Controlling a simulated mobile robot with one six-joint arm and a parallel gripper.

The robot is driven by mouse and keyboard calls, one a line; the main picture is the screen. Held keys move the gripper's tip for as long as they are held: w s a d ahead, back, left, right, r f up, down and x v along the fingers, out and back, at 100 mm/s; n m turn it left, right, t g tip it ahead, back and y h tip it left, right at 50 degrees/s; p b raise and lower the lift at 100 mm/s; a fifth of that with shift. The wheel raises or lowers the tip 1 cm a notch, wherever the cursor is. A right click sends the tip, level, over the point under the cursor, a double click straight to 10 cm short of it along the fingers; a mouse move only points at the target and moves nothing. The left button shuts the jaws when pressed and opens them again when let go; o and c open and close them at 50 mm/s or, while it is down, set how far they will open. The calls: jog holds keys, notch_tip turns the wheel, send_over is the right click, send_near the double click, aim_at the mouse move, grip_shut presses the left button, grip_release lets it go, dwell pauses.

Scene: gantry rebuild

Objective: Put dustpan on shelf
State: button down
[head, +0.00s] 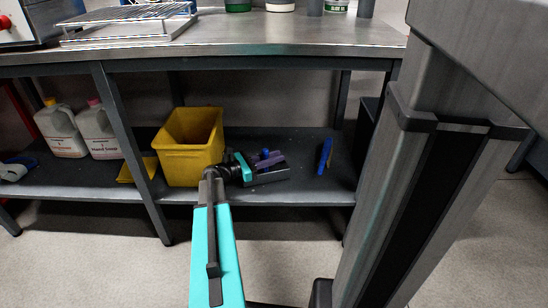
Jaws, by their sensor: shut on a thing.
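My gripper (262,166) is over the lower shelf (310,182) of the steel table, to the right of a yellow bucket. My turquoise arm reaches up to it from the bottom of the view. It is shut on a small, dark purple thing (276,158) that looks like the dustpan. The dustpan is low, close to the shelf board; I cannot tell whether it touches. My gripper hides part of it, and its outline is hard to make out.
The yellow bucket (190,145) stands close left of my wrist. A flat yellow thing (125,172) lies behind a table leg (130,150). Two white jugs (62,132) stand farther left. A blue thing (325,155) is at the right; the front shelf strip is bare. The tabletop (250,40) overhangs.

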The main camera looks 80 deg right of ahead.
jog(key=c, duration=1.7)
grip_release()
jog(key=shift+r, duration=0.1)
jog(key=shift+o, duration=0.8)
jog(key=p+v, duration=0.3)
jog(key=v, duration=0.3)
jog(key=shift+w, duration=0.1)
jog(key=shift+w+a, duration=0.4)
jog(key=shift+w, duration=0.1)
jog(key=shift+r+p, duration=0.1)
jog(key=shift+p, duration=0.3)
